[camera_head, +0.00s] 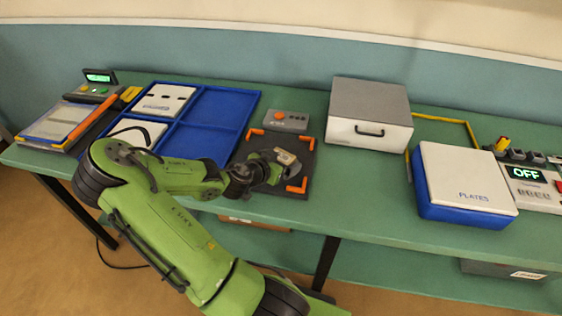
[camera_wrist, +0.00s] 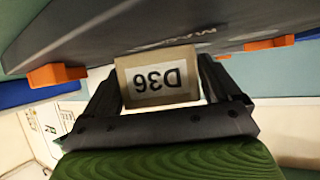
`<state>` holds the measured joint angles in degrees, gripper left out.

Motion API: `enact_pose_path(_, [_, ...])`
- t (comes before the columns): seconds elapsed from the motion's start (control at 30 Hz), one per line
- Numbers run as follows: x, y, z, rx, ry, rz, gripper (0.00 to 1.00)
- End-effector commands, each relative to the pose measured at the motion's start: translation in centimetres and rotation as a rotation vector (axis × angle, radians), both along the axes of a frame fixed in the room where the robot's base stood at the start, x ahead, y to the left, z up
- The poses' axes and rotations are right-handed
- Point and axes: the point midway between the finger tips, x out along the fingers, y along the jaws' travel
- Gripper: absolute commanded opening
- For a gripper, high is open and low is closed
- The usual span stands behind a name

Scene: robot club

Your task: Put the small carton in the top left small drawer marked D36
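The small carton (camera_head: 287,157) is a little tan box. In the wrist view the carton (camera_wrist: 158,78) shows a white label reading D36, upside down. My gripper (camera_head: 282,164) has one finger on each side of it, and the gripper (camera_wrist: 160,90) looks shut on it. The carton is over the dark square mat (camera_head: 301,148) with orange corners; I cannot tell whether it touches the mat. No small drawer marked D36 can be made out in either view.
On the green bench (camera_head: 350,205) stand a blue divided tray (camera_head: 215,112), a grey control box (camera_head: 286,121), a white-fronted box with a handle (camera_head: 368,137), a PLATES box (camera_head: 465,180) and an OFF panel (camera_head: 527,174). A labelled grey box (camera_head: 500,269) sits below. The bench front is clear right of the mat.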

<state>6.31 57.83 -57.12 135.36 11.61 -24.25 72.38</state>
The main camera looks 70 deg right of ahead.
Motion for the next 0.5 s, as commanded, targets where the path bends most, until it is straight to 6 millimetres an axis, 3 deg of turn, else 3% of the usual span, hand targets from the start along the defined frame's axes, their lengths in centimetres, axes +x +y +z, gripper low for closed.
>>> enact_pose_path(0.33, [0.0, 0.0, 0.5, 0.000, 0.001, 0.000, 1.00])
enact_pose_path(0.5, [1.0, 3.2, 2.2, 0.003, -0.002, 0.007, 1.00])
